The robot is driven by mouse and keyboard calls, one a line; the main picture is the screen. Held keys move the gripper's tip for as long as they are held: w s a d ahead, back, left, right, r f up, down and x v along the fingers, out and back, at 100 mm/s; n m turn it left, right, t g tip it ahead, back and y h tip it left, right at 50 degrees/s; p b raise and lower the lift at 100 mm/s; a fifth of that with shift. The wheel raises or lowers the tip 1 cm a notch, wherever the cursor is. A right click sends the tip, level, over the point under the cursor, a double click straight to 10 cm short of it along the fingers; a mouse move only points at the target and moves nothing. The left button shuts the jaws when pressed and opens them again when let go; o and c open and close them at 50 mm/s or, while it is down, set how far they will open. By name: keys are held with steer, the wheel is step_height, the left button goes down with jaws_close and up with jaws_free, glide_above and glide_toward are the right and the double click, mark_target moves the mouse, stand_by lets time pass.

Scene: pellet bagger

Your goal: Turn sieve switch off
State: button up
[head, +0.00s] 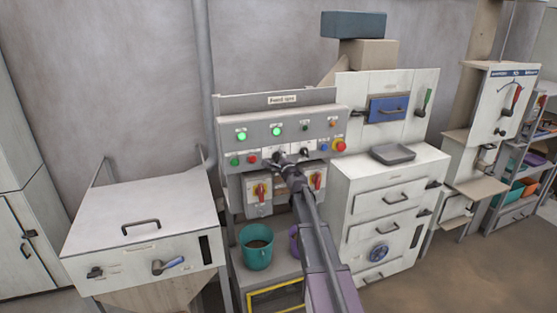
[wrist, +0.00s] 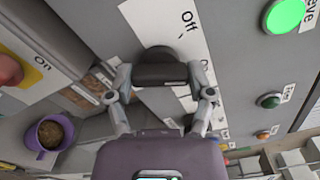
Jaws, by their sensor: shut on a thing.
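The sieve switch is a black rotary knob (wrist: 160,66) on a white plate, with an "Off" label beside it in the wrist view. My gripper (wrist: 160,76) has one finger on each side of this knob and is shut on it. A lit green lamp (wrist: 286,15) with a label ending in "eve" is at the upper right of the wrist view. In the head view my gripper (head: 285,167) reaches the lower row of the grey control panel (head: 285,112) and hides part of the knob. The knob's exact pointer direction is hard to tell.
Two lit green lamps (head: 259,133) show on the panel in the head view. A teal bucket (head: 256,252) stands lower left.

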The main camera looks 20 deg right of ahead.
steer(key=n, duration=0.5)
steer(key=shift+w+n, duration=0.1)
steer(key=shift+n, duration=0.2)
steer(key=n, duration=0.5)
stand_by(0.4)
steer(key=o, duration=1.1)
steer(key=shift+s, duration=0.2)
steer(key=s, duration=1.1)
steer(key=shift+s+d, duration=0.2)
steer(key=shift+s, duration=0.15)
